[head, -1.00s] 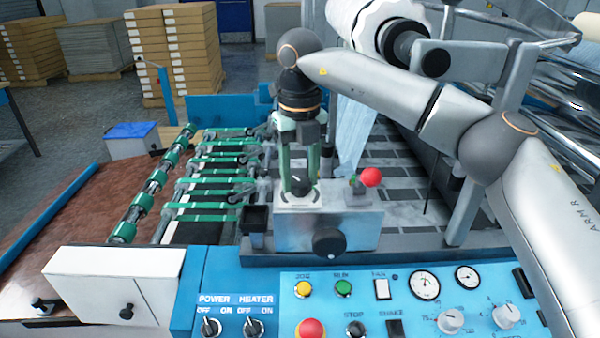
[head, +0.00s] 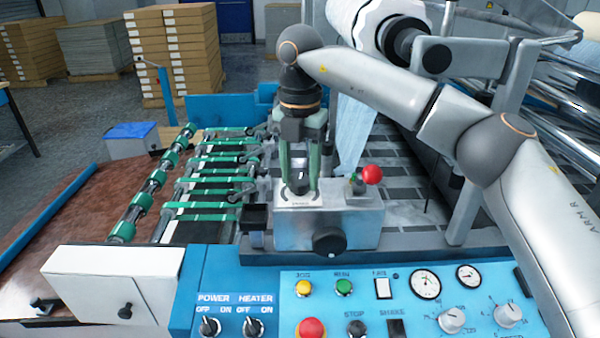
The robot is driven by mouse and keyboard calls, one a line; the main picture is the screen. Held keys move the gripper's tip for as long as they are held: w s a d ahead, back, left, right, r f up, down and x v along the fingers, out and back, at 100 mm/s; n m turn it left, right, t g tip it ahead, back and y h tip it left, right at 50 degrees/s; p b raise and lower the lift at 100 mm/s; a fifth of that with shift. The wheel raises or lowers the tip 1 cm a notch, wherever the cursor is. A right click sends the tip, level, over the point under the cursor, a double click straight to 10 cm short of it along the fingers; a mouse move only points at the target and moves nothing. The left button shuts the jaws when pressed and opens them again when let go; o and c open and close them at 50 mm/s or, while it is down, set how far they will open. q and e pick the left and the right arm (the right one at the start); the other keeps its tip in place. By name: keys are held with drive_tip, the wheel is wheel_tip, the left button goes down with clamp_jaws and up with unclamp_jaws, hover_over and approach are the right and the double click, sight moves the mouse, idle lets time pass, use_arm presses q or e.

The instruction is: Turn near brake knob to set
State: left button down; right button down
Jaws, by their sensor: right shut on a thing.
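A black knob (head: 298,181) sits on a white plate (head: 299,197) on top of the silver metal box (head: 300,228). My right gripper (head: 299,178) points straight down over this plate, its two green-grey fingers on either side of the knob. It is shut on the knob, whose pointer mark faces roughly toward me. The plate's printed label is too small to read. A second black knob (head: 329,240) is on the box's front face, apart from the gripper. My left gripper is not in view.
A red ball-topped lever (head: 372,175) stands at the box's right, close to my right gripper. The blue control panel (head: 255,273) with buttons, switches and gauges lies in front. Green-banded feed rollers (head: 205,190) are at left, and a large white roll (head: 362,22) is above.

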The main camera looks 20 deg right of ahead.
sight(300, 179)
drive_tip(key=shift+m, duration=0.4)
drive_tip(key=shift+c, duration=1.4)
unclamp_jaws()
wheel_tip(300, 179, up, 13)
drive_tip(key=p, duration=0.1)
drive_tip(key=shift+f, duration=0.2)
